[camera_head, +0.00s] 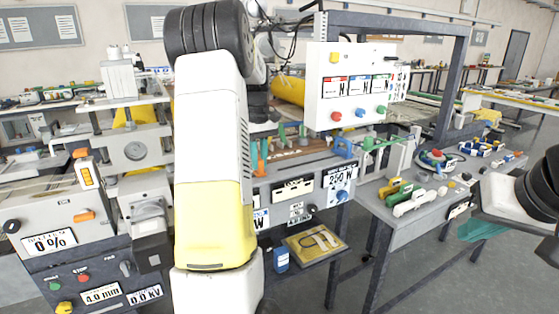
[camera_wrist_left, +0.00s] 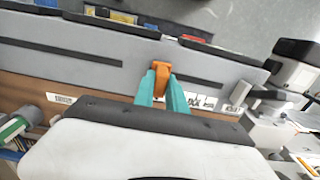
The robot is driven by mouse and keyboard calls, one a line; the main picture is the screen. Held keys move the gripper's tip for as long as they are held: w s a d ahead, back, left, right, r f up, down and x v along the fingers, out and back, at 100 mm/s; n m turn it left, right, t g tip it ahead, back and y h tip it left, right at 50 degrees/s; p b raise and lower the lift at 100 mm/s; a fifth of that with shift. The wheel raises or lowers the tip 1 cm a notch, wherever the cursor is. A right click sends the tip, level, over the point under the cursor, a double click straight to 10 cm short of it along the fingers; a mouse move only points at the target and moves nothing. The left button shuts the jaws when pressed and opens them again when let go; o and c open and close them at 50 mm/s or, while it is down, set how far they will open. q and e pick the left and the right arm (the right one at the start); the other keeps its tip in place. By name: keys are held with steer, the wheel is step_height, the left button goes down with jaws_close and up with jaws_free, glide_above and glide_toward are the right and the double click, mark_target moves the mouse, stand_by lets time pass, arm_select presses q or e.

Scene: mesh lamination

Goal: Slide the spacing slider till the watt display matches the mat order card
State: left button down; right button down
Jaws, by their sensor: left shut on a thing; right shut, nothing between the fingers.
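In the left wrist view, my left gripper (camera_wrist_left: 160,88) has its teal fingers shut on an orange slider knob (camera_wrist_left: 161,70). The knob stands at a slot in a long grey rail (camera_wrist_left: 75,52). A plate reading 250 W (camera_head: 341,184) shows on the bench front. Another plate (camera_head: 261,219) ends in W, its number hidden behind my arm. I cannot tell which is the display and which the order card. My right gripper (camera_head: 482,229) is shut and empty at the right.
A yellow mat (camera_head: 316,242) with a looped wire lies low in front. A white panel (camera_head: 355,90) with several coloured buttons stands over the bench. A control box reading 0 % (camera_head: 50,242) is at the left. A side table (camera_head: 400,235) holds small coloured items.

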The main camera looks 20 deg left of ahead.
stand_by(0.9)
arm_select(q)
steer(key=shift+s+a, duration=1)
steer(key=shift+s, duration=0.15)
steer(key=c, duration=1.4)
jaws_free()
steer(key=shift+o, duration=0.2)
step_height(320, 180, up, 8)
